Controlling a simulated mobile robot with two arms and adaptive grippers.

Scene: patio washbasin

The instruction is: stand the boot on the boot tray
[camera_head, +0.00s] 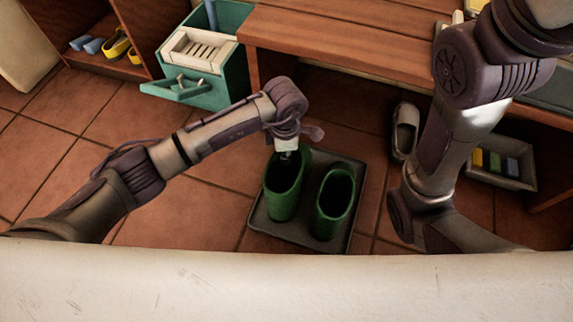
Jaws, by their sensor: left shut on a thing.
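Two green boots stand upright on the dark grey boot tray (262,231) on the tiled floor. My left gripper (289,156) reaches in from the left and is shut on the rim of the left green boot (282,197). That boot is over the left part of the tray; I cannot tell whether its sole touches the tray. The right green boot (334,204) stands beside it with nothing holding it. My right arm comes down at the right of the picture, and its gripper is out of view.
A wooden bench (335,42) runs along the back. A teal cabinet (231,73) with an open drawer stands at its left end. A white shoe (404,131) and a grey crate (502,165) lie right of the tray. Left floor is clear around my arm.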

